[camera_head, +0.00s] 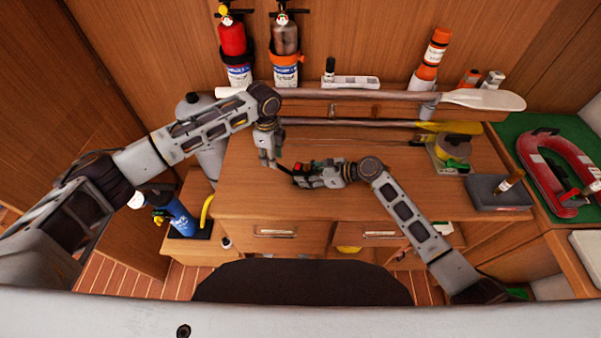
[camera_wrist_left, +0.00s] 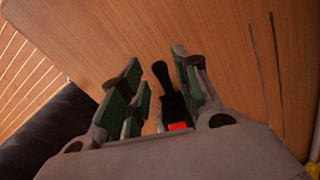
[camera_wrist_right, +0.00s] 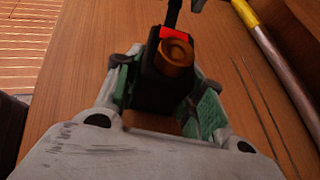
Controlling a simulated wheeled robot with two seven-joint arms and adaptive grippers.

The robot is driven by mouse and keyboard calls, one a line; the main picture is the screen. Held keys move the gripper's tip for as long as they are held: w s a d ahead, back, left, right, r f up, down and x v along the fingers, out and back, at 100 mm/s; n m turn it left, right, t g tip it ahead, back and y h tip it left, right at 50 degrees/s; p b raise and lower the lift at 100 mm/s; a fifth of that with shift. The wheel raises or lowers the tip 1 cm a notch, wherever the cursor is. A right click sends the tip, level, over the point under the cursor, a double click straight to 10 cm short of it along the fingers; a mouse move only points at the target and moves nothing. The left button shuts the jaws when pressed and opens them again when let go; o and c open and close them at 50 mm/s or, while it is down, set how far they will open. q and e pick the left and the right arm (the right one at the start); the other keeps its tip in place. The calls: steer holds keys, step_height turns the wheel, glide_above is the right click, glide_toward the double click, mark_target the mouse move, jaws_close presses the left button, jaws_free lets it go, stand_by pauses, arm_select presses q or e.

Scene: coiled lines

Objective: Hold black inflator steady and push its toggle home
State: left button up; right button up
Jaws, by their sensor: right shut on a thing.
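The black inflator (camera_wrist_right: 165,90) has a red band and a round copper-coloured cap. My right gripper (camera_head: 308,173) is shut on its body, just above the desk top; its green-padded fingers (camera_wrist_right: 165,105) lie on both sides of it. The toggle (camera_wrist_left: 160,72), a black lever with a rounded end, sticks out from the inflator past the red band (camera_wrist_left: 177,126). My left gripper (camera_wrist_left: 155,88) is open, with its green pads apart on both sides of the toggle. In the head view my left gripper (camera_head: 272,160) points down beside the inflator. Contact with the toggle cannot be told.
The wooden desk top (camera_head: 250,195) is clear around the grippers. A tape roll (camera_head: 453,150) and a grey block (camera_head: 498,192) stand right. A blue bottle (camera_head: 178,215) stands lower left.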

arm_select(q)
steer(key=shift+f, duration=1.8)
steer(key=c, duration=0.6)
